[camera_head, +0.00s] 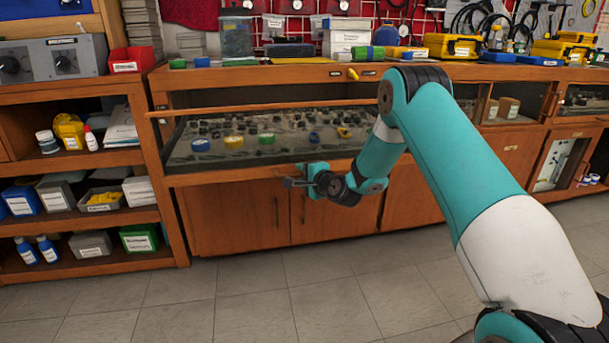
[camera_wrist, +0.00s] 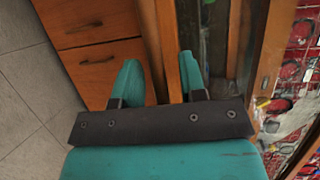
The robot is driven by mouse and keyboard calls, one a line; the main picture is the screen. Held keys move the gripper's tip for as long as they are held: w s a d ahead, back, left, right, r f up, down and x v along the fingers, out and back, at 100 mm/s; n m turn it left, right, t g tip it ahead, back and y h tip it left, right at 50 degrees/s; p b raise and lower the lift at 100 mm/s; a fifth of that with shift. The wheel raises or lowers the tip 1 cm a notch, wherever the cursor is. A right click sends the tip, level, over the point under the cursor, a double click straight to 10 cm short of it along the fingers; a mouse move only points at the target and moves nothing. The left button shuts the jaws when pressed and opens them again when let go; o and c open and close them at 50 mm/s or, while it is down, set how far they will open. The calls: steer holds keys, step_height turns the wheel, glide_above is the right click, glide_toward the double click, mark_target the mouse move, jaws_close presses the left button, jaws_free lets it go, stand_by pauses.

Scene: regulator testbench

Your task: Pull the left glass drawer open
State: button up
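The left glass drawer (camera_head: 270,107) is a wide, wood-framed glass unit in the upper part of the wooden bench. Small dark parts and several coloured round pieces show in it. I cannot tell whether it stands slightly out. A wooden rail (camera_wrist: 163,40) and the drawer's glass (camera_wrist: 205,35) show beyond the fingers; contact cannot be told.
Closed wooden cabinet doors (camera_head: 235,217) are below the drawer. An open shelf unit (camera_head: 85,215) with bottles and boxes stands at the left. Tools and yellow cases (camera_head: 452,46) lie on the bench top. The tiled floor (camera_head: 250,300) in front is clear.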

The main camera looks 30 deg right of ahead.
steer(key=b+v, duration=0.2)
steer(key=v, duration=1.5)
steer(key=shift+s, duration=0.2)
steer(key=shift+a, duration=0.1)
